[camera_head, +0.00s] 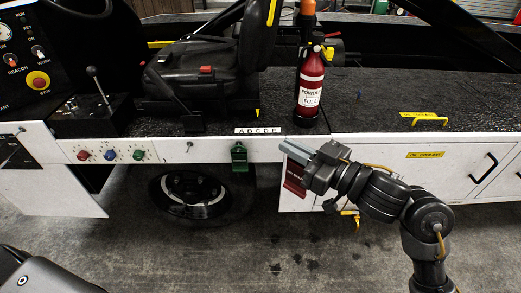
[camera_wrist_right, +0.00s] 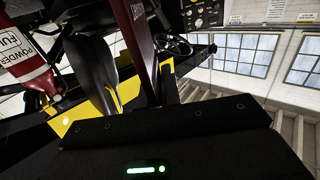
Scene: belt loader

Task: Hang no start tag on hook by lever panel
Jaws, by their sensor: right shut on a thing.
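My right gripper (camera_head: 297,150) reaches in from the right, in front of the white side panel. It is shut on a dark red tag (camera_head: 294,181) with pale lettering, which hangs below the fingers. In the right wrist view the red tag (camera_wrist_right: 139,40) rises from between the fingers. The lever panel (camera_head: 92,116), with an upright black-knobbed lever, is on the left. A small pin-like hook (camera_head: 188,147) shows on the white fascia to its right, apart from the tag. Of my left arm only a grey part shows at lower left; its gripper is out of frame.
A red extinguisher (camera_head: 311,86) stands beside the black seat (camera_head: 195,70). Red, blue and green knobs (camera_head: 110,154) sit below the lever. Open floor lies in front of the wheel (camera_head: 188,190).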

